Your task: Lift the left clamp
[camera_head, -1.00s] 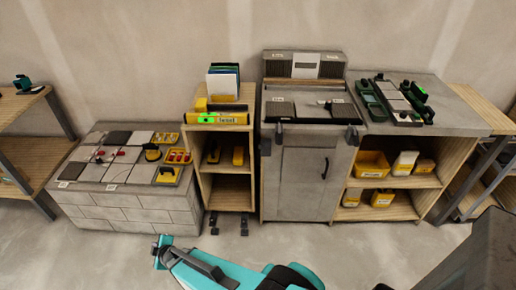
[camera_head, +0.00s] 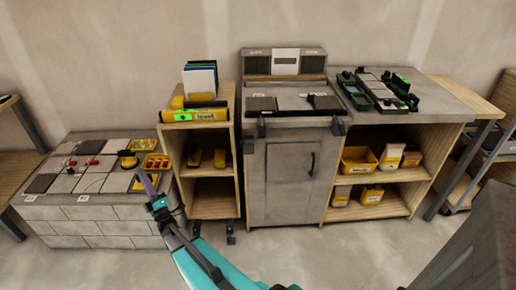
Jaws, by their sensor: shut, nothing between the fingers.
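Two dark clamp-like pieces sit on the front edge of the grey cabinet top. The left clamp (camera_head: 261,128) is at the left front corner, and the right one (camera_head: 337,127) is at the right front corner. Both are small, and their jaws cannot be made out. My gripper (camera_head: 149,190) is at the end of my teal arm, in front of the block plinth. It has a purplish finger pointing up and left. It is shut and empty, well to the left of and apart from the left clamp.
A wooden shelf unit (camera_head: 214,198) with a yellow level (camera_head: 196,116) on top stands between my gripper and the cabinet (camera_head: 290,185). The tiled plinth (camera_head: 95,212) is at left. A green-black tool (camera_head: 378,88) lies on the right counter.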

